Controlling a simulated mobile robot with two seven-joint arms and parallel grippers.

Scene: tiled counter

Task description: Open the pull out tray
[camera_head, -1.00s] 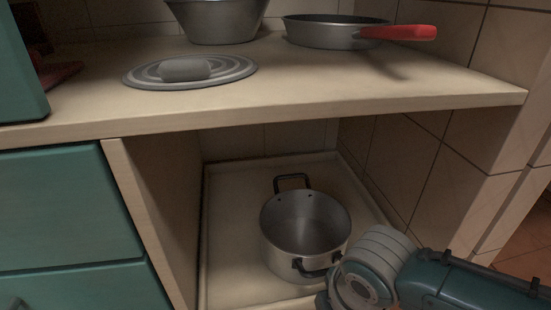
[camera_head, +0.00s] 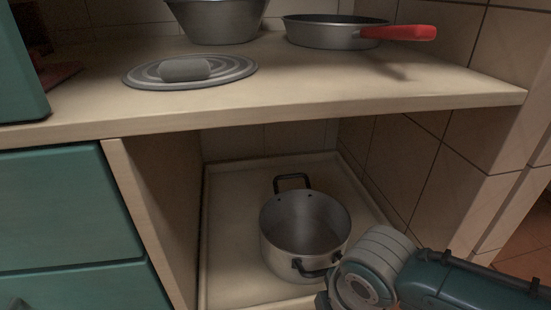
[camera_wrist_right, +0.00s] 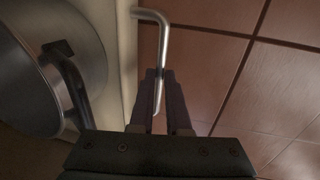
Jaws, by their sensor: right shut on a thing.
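The pull out tray (camera_head: 228,262) is a pale wooden tray with a low rim, set under the counter. A metal pot (camera_head: 304,232) with dark handles stands on it. In the right wrist view the tray's front edge (camera_wrist_right: 126,60) runs up the picture, with a silver bar handle (camera_wrist_right: 152,16) on its outer side. My right gripper (camera_wrist_right: 160,74) is shut on the handle, with one finger on each side of the bar. In the head view my right arm comes in at the lower right and its fingers are out of frame. My left gripper is not in view.
The counter (camera_head: 300,100) above the tray holds a round lid (camera_head: 140,76), a metal pot (camera_head: 218,24) and a pan with a red handle (camera_head: 330,32). Teal drawers (camera_head: 65,205) are at left, a tiled wall (camera_head: 400,165) at right. Reddish floor tiles (camera_wrist_right: 225,75) lie clear before the handle.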

